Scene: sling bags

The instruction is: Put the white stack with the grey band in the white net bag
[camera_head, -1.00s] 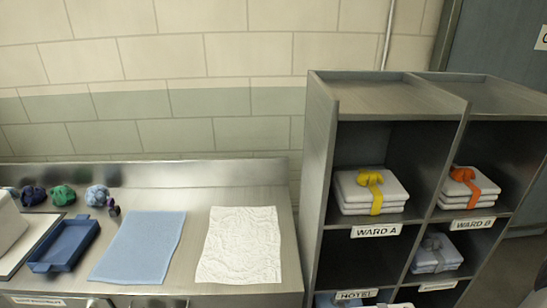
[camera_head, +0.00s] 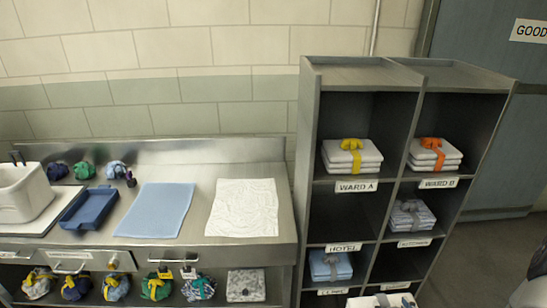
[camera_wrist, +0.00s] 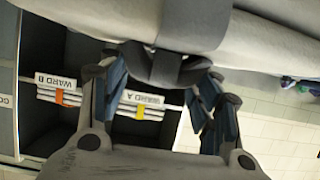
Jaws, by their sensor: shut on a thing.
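In the wrist view, the white stack (camera_wrist: 275,42) fills the top of the picture, with a grey band (camera_wrist: 193,25) around it. My gripper (camera_wrist: 165,80) is shut on the band's grey knot (camera_wrist: 180,70), with a blue-padded finger at each side. The stack hides much behind it. In the head view, a white bundle (camera_head: 385,301) is cut off by the bottom edge, in front of the shelf. I cannot tell for sure whether it is the held stack.
A grey shelf unit (camera_head: 313,130) holds several banded stacks; its top is bare. On the steel counter (camera_head: 262,160) lie a crinkled white sheet (camera_head: 245,208), a blue cloth (camera_head: 158,209), a blue tray (camera_head: 89,208) and a white tub (camera_head: 22,195). Several tied bundles (camera_head: 155,288) sit below.

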